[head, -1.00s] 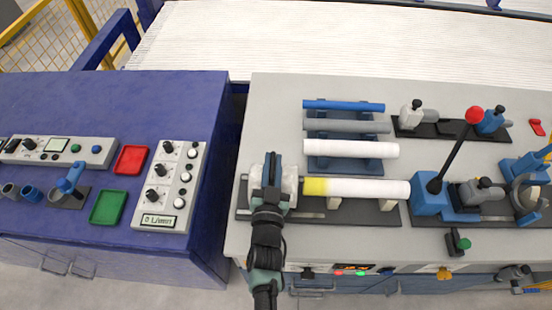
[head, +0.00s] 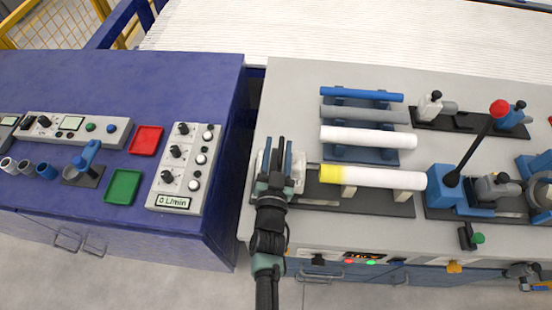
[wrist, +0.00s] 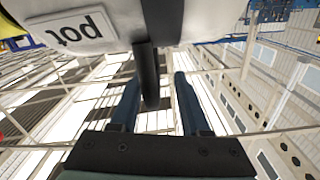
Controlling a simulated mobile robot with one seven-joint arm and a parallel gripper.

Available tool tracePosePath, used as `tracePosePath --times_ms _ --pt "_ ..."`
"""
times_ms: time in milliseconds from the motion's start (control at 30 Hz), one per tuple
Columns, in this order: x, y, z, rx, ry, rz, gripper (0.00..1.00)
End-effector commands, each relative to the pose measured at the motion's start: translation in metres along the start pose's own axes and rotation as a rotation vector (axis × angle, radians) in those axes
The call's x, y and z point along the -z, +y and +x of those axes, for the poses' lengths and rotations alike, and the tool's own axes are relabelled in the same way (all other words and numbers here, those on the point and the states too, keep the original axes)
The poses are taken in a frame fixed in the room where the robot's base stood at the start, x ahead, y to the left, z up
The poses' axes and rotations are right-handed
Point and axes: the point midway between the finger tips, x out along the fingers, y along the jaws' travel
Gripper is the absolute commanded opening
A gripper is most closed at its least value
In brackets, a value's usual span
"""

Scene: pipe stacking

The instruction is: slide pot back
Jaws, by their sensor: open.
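The white pot (head: 298,171) sits on its dark rail at the left end of the grey bench, partly hidden by my gripper. Its "pot" label (wrist: 65,32) shows upside down in the wrist view. My gripper (head: 277,160) is over the pot with its blue fingers apart. A black handle (wrist: 148,75) of the pot stands between the open fingers (wrist: 157,105), with a visible gap on the right finger's side. The white pipe with a yellow end (head: 373,177) lies on supports to the right, with a small gap between it and the pot.
Blue, grey and white pipes lie on a blue rack (head: 362,154) behind. A blue clamp with a red-knobbed lever (head: 447,185) stands right of the yellow-ended pipe. A control box (head: 186,165) and red and green trays (head: 124,187) are on the blue cabinet at left.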

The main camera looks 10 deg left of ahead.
Motion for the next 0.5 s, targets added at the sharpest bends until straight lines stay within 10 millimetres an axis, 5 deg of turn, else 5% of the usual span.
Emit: tracePosePath --times_ms 500 --pt "-0.002 0.000 -0.081 0.001 -0.003 0.000 0.46"
